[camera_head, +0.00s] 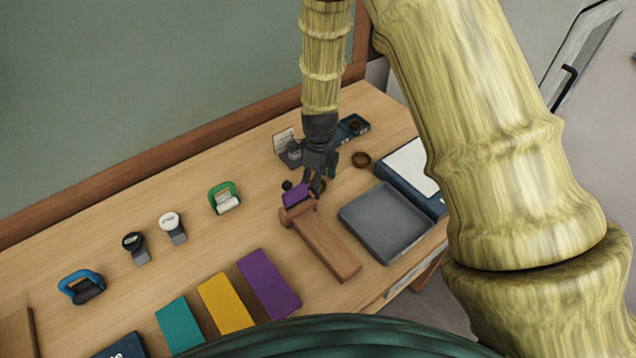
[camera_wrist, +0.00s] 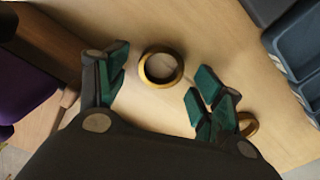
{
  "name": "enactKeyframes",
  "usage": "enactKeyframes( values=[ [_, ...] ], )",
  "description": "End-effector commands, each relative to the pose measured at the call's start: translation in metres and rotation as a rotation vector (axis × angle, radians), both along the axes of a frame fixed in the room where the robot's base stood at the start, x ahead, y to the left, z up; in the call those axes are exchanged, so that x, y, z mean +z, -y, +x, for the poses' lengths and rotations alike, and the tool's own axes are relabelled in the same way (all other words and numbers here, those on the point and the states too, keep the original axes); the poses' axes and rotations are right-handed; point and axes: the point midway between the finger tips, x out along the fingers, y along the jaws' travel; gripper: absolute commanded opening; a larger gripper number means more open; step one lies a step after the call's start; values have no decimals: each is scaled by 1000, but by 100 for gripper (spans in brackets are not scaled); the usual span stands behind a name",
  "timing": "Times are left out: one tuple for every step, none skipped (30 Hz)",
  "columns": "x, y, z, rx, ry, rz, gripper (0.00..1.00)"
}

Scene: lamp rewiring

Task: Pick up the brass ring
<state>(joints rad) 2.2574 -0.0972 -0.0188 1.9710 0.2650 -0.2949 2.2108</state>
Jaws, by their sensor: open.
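A brass ring (camera_wrist: 148,72) lies flat on the wooden table and shows between my gripper's spread teal fingers in the wrist view. My gripper (camera_wrist: 160,92) is open and empty, pointing down. A second brass-coloured ring (camera_wrist: 251,127) is partly hidden behind the right finger. I cannot tell the height of the fingertips above the table.
A grey tray (camera_head: 385,222) is at the right. A dark blue tray (camera_head: 341,133) and a card holder (camera_head: 285,145) stand behind. Coloured blocks lie at the front.

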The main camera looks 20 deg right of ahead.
Motion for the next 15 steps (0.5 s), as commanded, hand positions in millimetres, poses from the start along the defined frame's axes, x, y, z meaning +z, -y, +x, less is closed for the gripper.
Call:
enactKeyframes(
  values=[
    [-2,0,-1,0,-2,1,67],
    [-4,0,-1,1,-1,0,67],
    [-5,0,0,1,-1,0,67],
    [-6,0,0,1,-1,1,67],
    [-6,0,0,1,0,0,67],
    [-7,0,0,1,0,0,67],
    [-7,0,0,1,0,0,67],
    [-7,0,0,1,0,0,67],
    [-7,0,0,1,0,0,67],
    [-7,0,0,1,0,0,67],
    [-7,0,0,1,0,0,67],
    [-7,0,0,1,0,0,65],
    [-7,0,0,1,0,0,60],
    [-7,0,0,1,0,0,54],
    [-7,0,0,1,0,0,47]
  ],
)
